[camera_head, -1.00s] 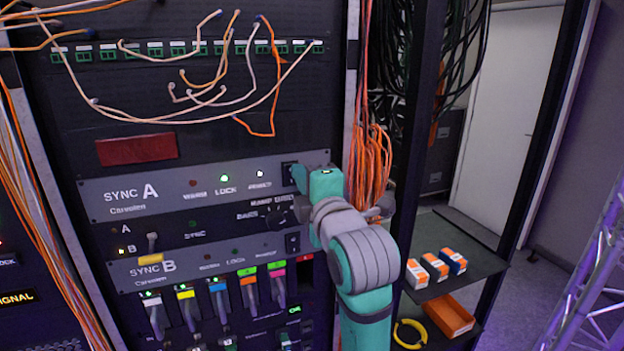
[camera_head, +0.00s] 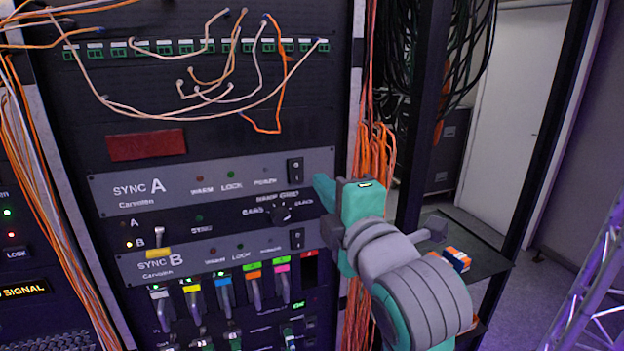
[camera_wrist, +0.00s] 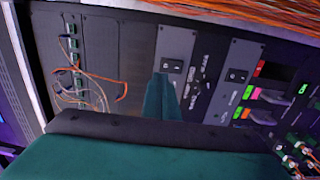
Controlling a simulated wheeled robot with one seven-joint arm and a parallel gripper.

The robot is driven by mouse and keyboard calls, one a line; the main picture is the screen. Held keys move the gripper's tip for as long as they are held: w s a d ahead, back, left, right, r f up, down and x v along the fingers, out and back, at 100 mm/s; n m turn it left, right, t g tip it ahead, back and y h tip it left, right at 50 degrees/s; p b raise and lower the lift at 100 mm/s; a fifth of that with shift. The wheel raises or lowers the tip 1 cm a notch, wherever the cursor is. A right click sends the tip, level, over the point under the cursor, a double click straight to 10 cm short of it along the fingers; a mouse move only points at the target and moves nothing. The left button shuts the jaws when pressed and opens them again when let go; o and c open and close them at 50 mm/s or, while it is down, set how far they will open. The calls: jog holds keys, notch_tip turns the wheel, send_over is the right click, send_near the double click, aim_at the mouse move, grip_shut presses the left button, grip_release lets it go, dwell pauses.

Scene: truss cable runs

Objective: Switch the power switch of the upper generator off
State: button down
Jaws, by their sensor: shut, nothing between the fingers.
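The upper generator, SYNC A (camera_head: 225,180), is a grey panel in the rack. Its black power switch (camera_head: 295,170) is at the right end and is also in the wrist view (camera_wrist: 172,66). The red WARM, green LOCK and POWER lamps (camera_head: 265,169) on SYNC A look dim. My gripper (camera_head: 322,188) is shut and empty, just right of and slightly below the switch, apart from it in the head view. In the wrist view its teal fingers (camera_wrist: 162,92) point at the panel just below the switch; contact cannot be told.
SYNC B (camera_head: 215,256) lies below, with its own switch (camera_head: 297,238). A changeover strip with a knob (camera_head: 281,212) sits between them. Coloured levers (camera_head: 224,290) are lower. Patch cables (camera_head: 200,95) hang above, and an orange cable bundle (camera_head: 374,150) runs close on the right.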

jog(key=shift+r+v, duration=0.1)
jog(key=shift+v, duration=0.7)
jog(key=shift+r+v, duration=0.15)
jog(key=shift+v, duration=0.65)
jog(key=shift+a, duration=0.15)
notch_tip(320, 180, down, 29)
jog(key=d+m+t+h, duration=0.15)
jog(key=m+h, duration=0.25)
jog(key=m, duration=1)
jog(key=s+f+m+g+h, duration=0.1)
jog(key=s+f+m+h, duration=0.15)
jog(key=s+f, duration=0.4)
jog(key=s+f+m+h, duration=0.1)
jog(key=s+f+m, duration=0.25)
jog(key=f, duration=0.55)
jog(key=s+f+m+g, duration=0.1)
jog(key=s+f, duration=0.2)
jog(key=s, duration=1)
jog(key=s+f+m+g, duration=0.1)
jog(key=s+f, duration=0.3)
jog(key=s, duration=0.9)
jog(key=shift+f+m, duration=0.15)
jog(key=shift+m, duration=0.15)
jog(key=shift+s+a, duration=0.1)
